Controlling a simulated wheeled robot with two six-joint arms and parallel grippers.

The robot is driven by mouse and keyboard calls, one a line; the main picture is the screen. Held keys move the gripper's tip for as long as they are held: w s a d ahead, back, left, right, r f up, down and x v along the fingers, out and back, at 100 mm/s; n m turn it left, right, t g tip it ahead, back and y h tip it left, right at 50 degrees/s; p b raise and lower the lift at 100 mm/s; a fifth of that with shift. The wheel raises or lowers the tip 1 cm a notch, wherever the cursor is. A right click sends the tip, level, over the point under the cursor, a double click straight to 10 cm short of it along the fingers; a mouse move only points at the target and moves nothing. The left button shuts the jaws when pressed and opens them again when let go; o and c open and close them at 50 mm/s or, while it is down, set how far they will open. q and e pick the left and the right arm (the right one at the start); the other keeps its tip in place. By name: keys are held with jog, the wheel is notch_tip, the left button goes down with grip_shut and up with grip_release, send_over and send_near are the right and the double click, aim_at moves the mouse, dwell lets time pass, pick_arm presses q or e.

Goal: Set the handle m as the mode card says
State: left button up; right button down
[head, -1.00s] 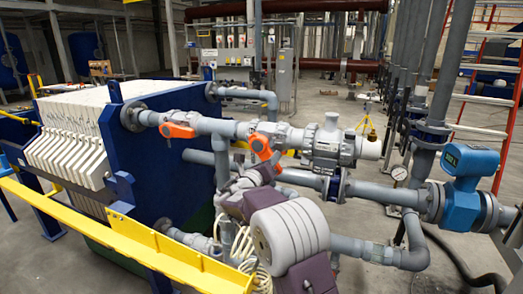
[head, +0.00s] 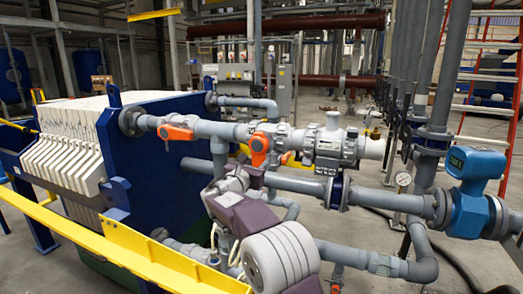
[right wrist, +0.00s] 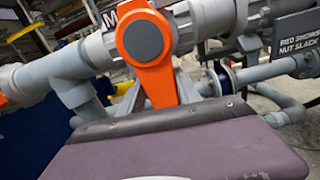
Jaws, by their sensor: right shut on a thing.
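The middle orange handle (head: 260,143) sits on the grey horizontal pipe, and its lever points down. In the right wrist view the handle (right wrist: 145,42) has a round grey hub, and a white letter that looks like M shows partly behind it. My right gripper (head: 256,172) is at the lower end of this lever. In the right wrist view its fingers (right wrist: 163,98) stand on both sides of the lever, shut on it. A second orange handle (head: 176,133) lies along the pipe to the left. I cannot make out a mode card. My left gripper is not in view.
A dark plate with white lettering (right wrist: 298,48) is partly cut off. A blue flow meter (head: 472,190) and a gauge (head: 403,179) stand right. The blue press plate (head: 165,170) and yellow rail (head: 150,255) are left. Pipes run close below the gripper.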

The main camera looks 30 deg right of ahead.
aim_at(256, 163)
jog(key=shift+w+a+r, duration=0.1)
jog(key=shift+r, duration=0.2)
jog(key=c, duration=0.8)
grip_release()
jog(key=shift+c, duration=0.2)
jog(key=shift+w+a+f, duration=0.15)
jog(key=shift+w, duration=0.1)
jog(key=shift+s+f, duration=0.1)
jog(key=shift+s, duration=0.1)
jog(key=b+v, duration=0.2)
jog(key=v, duration=0.4)
jog(key=shift+s+a+b, duration=0.2)
jog(key=shift+s+b, duration=0.1)
jog(key=shift+s, duration=0.05)
